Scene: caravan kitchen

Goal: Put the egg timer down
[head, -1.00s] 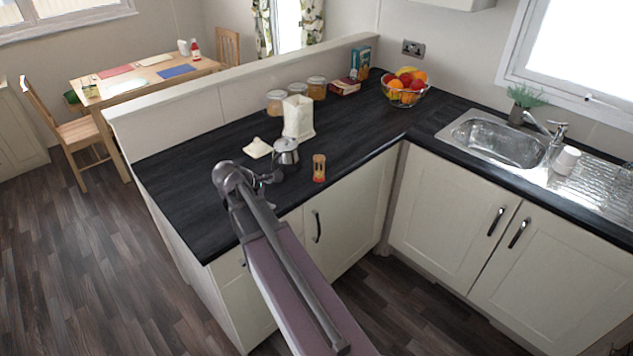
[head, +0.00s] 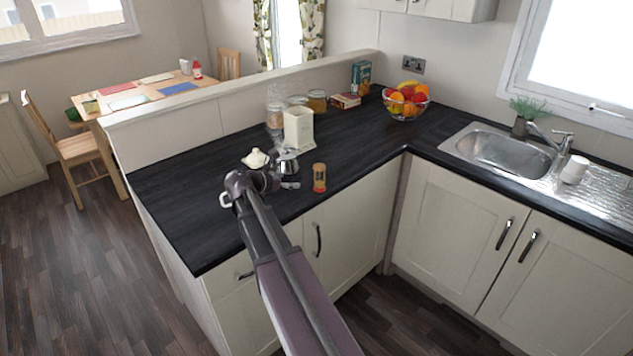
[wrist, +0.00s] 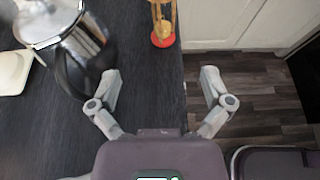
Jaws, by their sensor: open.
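The egg timer (head: 319,177) stands upright on the dark worktop near its front edge, just right of the metal pot. It has an hourglass shape with a red base. In the wrist view the egg timer (wrist: 163,28) is at the top centre, cut off by the frame edge. My gripper (wrist: 160,78) is open, with its fingers spread apart and nothing between them. The timer stands beyond the fingertips, apart from them. In the head view my gripper (head: 288,184) is left of the timer, partly hidden by my arm.
A metal pot (wrist: 85,45) with a dark handle stands close to the left finger. A white canister (head: 298,130), a white dish (head: 255,158) and jars (head: 317,101) stand behind. A fruit bowl (head: 406,102) is at the corner. The worktop (head: 190,200) is clear at left.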

